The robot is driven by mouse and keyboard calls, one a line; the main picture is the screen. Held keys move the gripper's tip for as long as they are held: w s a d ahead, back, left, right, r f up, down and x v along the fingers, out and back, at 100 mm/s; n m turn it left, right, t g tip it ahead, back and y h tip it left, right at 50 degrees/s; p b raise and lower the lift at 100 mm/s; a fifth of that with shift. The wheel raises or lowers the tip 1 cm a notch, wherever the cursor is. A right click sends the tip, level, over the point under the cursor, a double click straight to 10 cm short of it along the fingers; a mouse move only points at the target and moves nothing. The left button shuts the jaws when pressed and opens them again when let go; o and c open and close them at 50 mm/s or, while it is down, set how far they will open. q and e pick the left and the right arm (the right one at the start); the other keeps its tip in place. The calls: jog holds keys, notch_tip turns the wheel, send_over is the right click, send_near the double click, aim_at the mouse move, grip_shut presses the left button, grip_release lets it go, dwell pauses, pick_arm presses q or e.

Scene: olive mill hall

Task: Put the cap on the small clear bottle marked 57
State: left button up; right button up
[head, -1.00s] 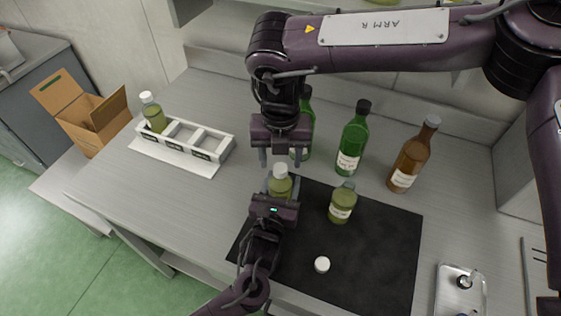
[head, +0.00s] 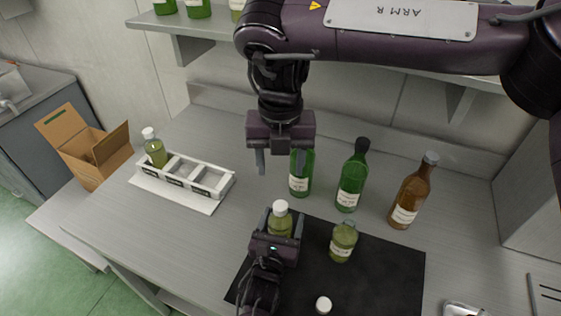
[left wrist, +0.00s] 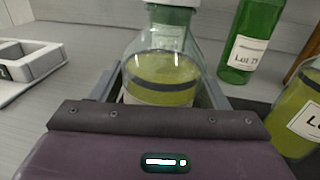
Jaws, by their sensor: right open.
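A small clear bottle with green-yellow oil (head: 280,226) stands at the mat's back left corner. My left gripper (head: 275,240) is around its body, a finger on each side, and appears shut on it. The left wrist view shows this bottle (left wrist: 165,80) close up. A white cap (head: 280,207) sits on its neck. Its label is mostly hidden, so I cannot read a number. My right gripper (head: 283,168) is open and empty above and behind the cap, apart from it. A second small oil bottle (head: 343,243), without a white cap, stands to the right, its number unreadable.
A loose white cap (head: 323,304) lies on the dark mat (head: 385,270). Green bottles (head: 352,180) and a brown bottle (head: 410,195) stand behind. A white rack (head: 205,188) with a capped bottle (head: 154,150) is at left, near a cardboard box (head: 85,145).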

pick_arm(q)
jog(key=shift+o, duration=0.8)
jog(key=b+v, duration=0.1)
jog(key=v, duration=0.6)
jog(key=shift+s+a, duration=0.1)
jog(key=shift+s, duration=0.3)
